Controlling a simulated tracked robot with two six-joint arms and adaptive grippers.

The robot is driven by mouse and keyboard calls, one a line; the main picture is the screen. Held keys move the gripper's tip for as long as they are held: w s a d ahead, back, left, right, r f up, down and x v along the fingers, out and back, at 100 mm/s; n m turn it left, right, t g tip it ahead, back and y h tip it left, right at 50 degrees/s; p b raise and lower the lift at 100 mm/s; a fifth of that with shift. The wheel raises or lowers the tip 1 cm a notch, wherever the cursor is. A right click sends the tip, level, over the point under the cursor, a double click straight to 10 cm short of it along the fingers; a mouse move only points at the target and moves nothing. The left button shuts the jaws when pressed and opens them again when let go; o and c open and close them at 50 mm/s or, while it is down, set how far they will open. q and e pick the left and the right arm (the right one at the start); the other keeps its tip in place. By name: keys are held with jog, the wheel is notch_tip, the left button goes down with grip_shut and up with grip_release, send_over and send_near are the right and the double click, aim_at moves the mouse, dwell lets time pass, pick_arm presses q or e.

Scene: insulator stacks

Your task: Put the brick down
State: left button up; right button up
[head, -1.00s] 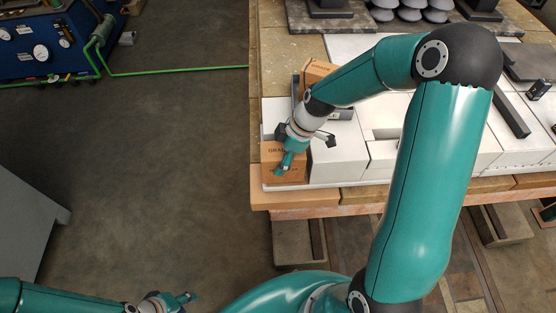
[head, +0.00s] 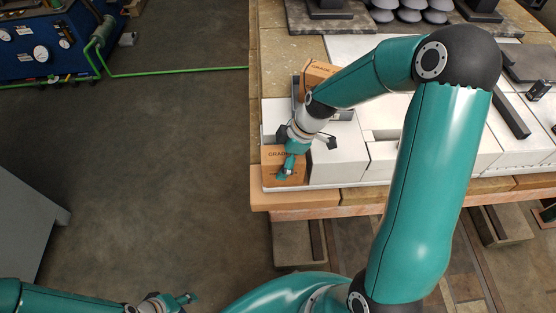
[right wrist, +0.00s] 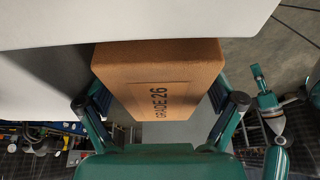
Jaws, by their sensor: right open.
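The orange brick (head: 270,168), marked GRADE, is at the front left corner of the white block layer on the table. It also shows in the right wrist view (right wrist: 160,75), reading GRADE 26. My right gripper (head: 287,172) is open, with its two fingers (right wrist: 163,106) on either side of the brick. Finger contact with the brick is not clear. The brick's underside is hidden. My left gripper (head: 182,299) is low at the left over the floor, away from the brick; its jaw opening is too small to judge.
White blocks (head: 337,160) stand close to the right of the brick. Another orange brick (head: 318,72) lies tilted behind my right wrist. Dark floor (head: 160,150) lies open to the left.

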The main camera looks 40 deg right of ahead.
jog(key=v, duration=1.1)
jog(key=shift+p, duration=0.3)
jog(key=shift+s, duration=0.1)
